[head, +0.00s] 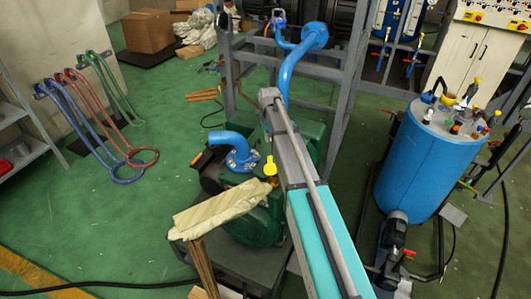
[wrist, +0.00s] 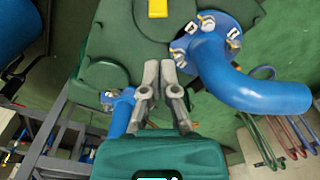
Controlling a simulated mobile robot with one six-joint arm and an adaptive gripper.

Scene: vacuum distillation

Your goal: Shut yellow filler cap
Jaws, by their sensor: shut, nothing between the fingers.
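The yellow filler cap (head: 270,166) is on the dark green pump (head: 253,232), just left of my arm in the head view. It looks raised there, but I cannot tell clearly whether it is open. In the wrist view the cap (wrist: 158,8) is a yellow piece at the top edge, partly cut off, over the green pump housing (wrist: 112,45). My gripper (wrist: 159,68) is shut and empty, its fingertips apart from the cap and below it in the picture. The gripper itself is hidden in the head view.
A blue bent pipe (head: 237,150) with a bolted flange rises beside the cap; it also shows in the wrist view (wrist: 240,75). A taller blue pipe (head: 292,65) and a grey frame (head: 353,85) stand behind. A blue tank (head: 425,160) is at right. Green floor at left is mostly open.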

